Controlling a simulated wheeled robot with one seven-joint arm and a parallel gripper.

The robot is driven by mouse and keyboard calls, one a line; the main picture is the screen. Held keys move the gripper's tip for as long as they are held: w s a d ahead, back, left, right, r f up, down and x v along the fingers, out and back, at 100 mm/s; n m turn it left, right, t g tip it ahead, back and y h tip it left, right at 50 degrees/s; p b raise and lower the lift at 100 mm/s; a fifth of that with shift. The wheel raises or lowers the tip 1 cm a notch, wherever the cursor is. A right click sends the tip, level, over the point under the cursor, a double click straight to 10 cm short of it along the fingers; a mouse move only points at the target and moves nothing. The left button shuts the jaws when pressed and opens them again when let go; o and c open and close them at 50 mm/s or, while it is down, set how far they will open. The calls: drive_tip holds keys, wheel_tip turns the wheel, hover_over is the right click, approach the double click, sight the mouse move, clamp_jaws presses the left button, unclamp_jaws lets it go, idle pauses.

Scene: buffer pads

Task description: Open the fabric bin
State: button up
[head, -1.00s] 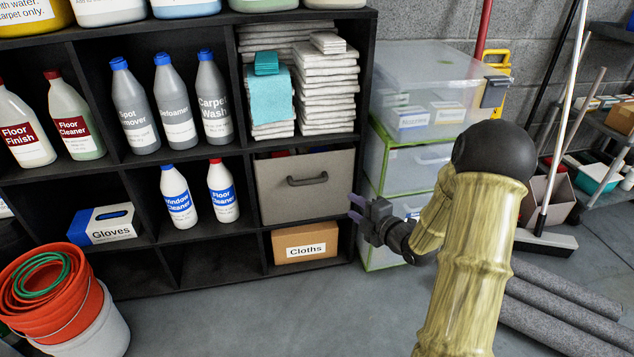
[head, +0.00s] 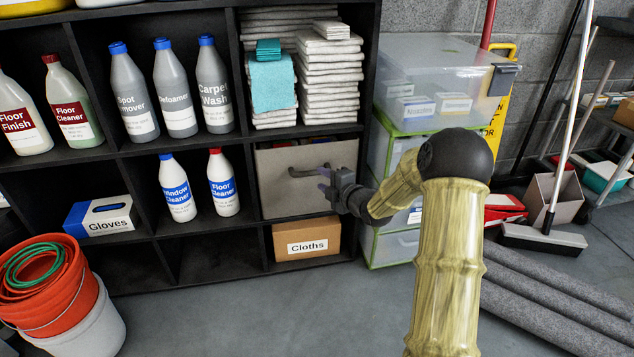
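The grey fabric bin (head: 283,200) sits in the middle row, right column of the black shelf, pushed in, with a dark curved handle (head: 308,172) on its front. Some coloured items show above its rim.
Stacked clear plastic boxes (head: 432,85) stand right of the shelf, behind my arm. Rolled grey carpets (head: 545,290) lie at right; orange buckets (head: 50,290) stand at left. The floor before the shelf is clear.

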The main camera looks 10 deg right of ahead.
sight(313, 174)
drive_tip(key=b+x, duration=0.1)
drive_tip(key=x, duration=0.3)
clamp_jaws()
drive_tip(key=shift+a, duration=0.1)
